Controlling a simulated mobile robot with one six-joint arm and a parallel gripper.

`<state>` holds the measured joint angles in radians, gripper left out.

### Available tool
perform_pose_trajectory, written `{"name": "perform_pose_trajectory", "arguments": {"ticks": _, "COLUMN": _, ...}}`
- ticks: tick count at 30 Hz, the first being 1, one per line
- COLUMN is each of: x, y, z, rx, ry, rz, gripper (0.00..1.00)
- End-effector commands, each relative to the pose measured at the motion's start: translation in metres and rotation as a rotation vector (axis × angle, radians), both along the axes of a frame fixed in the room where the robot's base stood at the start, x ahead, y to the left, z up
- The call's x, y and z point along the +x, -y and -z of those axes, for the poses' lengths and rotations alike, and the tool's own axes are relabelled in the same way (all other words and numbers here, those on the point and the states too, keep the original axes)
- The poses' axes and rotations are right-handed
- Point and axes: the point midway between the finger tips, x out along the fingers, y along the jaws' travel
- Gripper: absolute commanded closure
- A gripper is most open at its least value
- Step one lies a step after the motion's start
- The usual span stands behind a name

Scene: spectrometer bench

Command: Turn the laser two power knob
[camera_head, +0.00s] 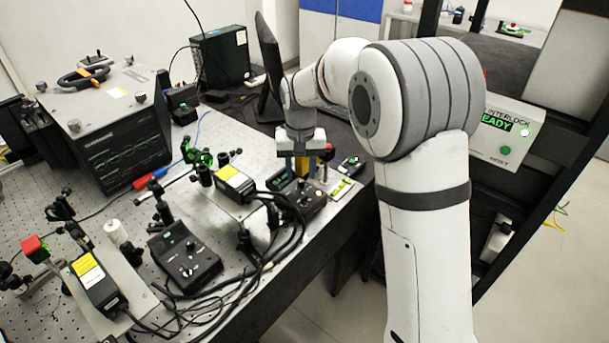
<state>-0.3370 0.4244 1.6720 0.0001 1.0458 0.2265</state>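My gripper (304,176) points straight down over the right black laser control box (312,204), at the right edge of the bench. Its fingers look spread apart, with a gap between them and nothing clearly held. The fingertips are close above the back of this box; I cannot tell whether they touch it. The box has a small lit green display and small dark knobs on its top. A second black control box (185,258) with knobs (188,247) stands further left and nearer. The labels are too small to read, so I cannot tell which box is laser two.
Laser heads with yellow labels (235,181) (93,277) stand beside the boxes, with black cables (285,240) in front. A dark monitor (268,55) stands behind my gripper. A large grey instrument (110,115) is at the left. An interlock panel (505,135) reading READY is at the right.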

Motion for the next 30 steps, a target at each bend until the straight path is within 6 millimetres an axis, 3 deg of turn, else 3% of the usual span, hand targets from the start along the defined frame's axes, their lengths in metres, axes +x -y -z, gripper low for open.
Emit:
{"name": "perform_pose_trajectory", "arguments": {"ticks": 6, "x": 0.000, "y": 0.001, "z": 0.021, "rx": 0.000, "ry": 0.000, "rz": 0.001, "gripper": 0.61}}
{"name": "perform_pose_trajectory", "arguments": {"ticks": 15, "x": 0.000, "y": 0.001, "z": 0.024, "rx": 0.000, "ry": 0.001, "rz": 0.001, "gripper": 0.61}}
{"name": "perform_pose_trajectory", "arguments": {"ticks": 30, "x": 0.000, "y": 0.001, "z": 0.024, "rx": 0.000, "ry": 0.001, "rz": 0.002, "gripper": 1.00}}
